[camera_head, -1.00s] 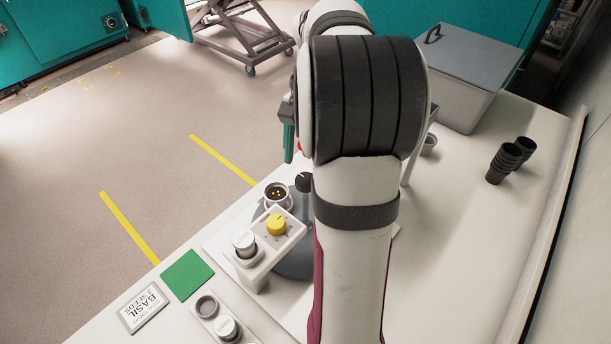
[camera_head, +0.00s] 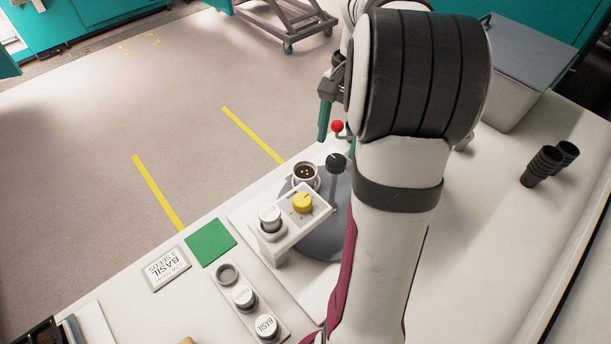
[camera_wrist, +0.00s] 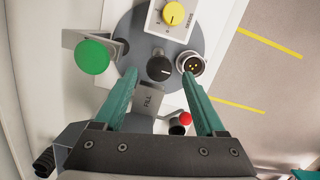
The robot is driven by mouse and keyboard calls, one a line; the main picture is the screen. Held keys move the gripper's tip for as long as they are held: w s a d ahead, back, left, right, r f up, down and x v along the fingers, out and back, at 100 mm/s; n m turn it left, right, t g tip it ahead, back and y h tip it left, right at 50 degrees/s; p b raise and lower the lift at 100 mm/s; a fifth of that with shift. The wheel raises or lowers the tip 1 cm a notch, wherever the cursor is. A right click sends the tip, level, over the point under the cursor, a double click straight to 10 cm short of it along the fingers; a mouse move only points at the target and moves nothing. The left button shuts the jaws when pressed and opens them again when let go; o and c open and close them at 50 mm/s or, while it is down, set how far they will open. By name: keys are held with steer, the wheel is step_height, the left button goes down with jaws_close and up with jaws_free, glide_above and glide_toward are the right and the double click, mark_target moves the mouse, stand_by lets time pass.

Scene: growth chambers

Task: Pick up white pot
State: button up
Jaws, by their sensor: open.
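A round pot with a pale rim, dark filling and several yellow dots (camera_head: 306,175) stands on a grey round plate beside the yellow knob; I take it for the white pot. It also shows in the wrist view (camera_wrist: 190,64), just beyond the right fingertip. My gripper (camera_wrist: 160,80) has its two teal fingers apart with nothing held between them. The black knob shows between the fingertips, and the pot lies outside the gap. In the head view one teal finger of my gripper (camera_head: 325,120) shows above and behind the pot; my arm hides the rest.
A box with a yellow knob (camera_head: 302,203) and a black knob (camera_head: 337,162) are close to the pot. A red-tipped lever (camera_head: 338,127) and a green button (camera_wrist: 92,57) are also near. Lidded jars (camera_head: 243,296) sit in a holder. Black cups (camera_head: 543,167) and a lidded bin (camera_head: 519,70) stand right.

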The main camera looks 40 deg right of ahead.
mark_target(304, 174)
steer(key=o, duration=0.4)
steer(key=w+f+m+t+h, duration=0.2)
steer(key=w+f+m+t, duration=0.1)
steer(key=w+m, duration=0.5)
steer(key=shift+m+g, duration=0.3)
steer(key=shift+m, duration=0.5)
steer(key=f, duration=1)
steer(key=w+f, duration=0.1)
steer(key=f, duration=0.4)
steer(key=shift+a+f, duration=0.2)
steer(key=shift+f, duration=0.1)
